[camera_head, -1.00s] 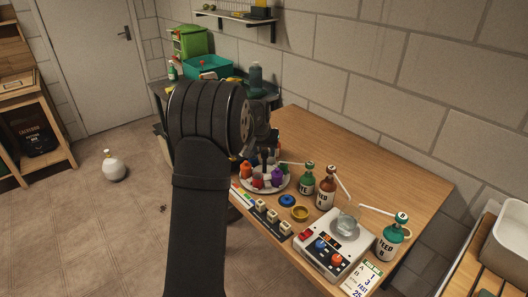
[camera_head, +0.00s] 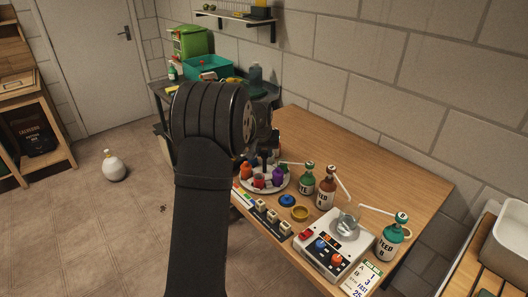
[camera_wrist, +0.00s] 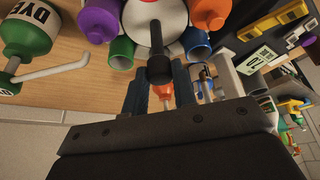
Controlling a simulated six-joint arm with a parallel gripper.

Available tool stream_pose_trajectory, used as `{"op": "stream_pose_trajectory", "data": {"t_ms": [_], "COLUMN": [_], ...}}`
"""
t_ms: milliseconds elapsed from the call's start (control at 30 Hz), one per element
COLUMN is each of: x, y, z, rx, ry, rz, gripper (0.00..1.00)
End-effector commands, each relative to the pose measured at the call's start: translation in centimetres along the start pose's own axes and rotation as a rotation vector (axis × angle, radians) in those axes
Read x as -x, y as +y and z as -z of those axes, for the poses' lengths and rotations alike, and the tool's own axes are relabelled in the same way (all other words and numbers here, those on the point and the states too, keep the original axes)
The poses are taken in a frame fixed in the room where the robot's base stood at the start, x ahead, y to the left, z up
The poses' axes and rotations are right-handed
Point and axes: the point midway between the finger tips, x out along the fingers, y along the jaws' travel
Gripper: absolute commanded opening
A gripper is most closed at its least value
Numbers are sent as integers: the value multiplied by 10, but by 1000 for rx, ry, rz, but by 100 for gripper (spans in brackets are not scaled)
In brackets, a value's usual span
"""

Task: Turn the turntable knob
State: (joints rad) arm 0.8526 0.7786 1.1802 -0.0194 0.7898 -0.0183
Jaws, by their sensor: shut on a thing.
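The turntable is a round white plate (camera_head: 287,185) carrying small coloured bottles, among them an orange, a red and a purple one. It stands at the left front of the wooden table. Its black knob (camera_wrist: 158,40) rises from the centre in the wrist view, among the bottles. My gripper (camera_wrist: 160,82) is at the knob's end, with a finger on either side, and is shut on it. In the head view my dark arm hides much of the gripper and the back of the turntable.
A green bottle (camera_head: 307,180) and a brown bottle (camera_head: 326,187) with spouts stand close right of the turntable. Nearby are a blue cap (camera_head: 287,201), a yellow ring (camera_head: 300,213) and a white device (camera_head: 320,262) with a beaker. The table's back is clear.

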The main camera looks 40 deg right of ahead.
Motion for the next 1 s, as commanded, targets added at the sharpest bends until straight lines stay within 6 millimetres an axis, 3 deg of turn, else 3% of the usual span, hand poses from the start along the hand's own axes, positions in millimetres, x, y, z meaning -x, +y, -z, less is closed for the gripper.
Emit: {"op": "stream_pose_trajectory", "data": {"t_ms": [1000], "x": [-1], "y": [6], "z": [3], "rx": [765], "ry": [23], "rz": [317], "gripper": [2]}}
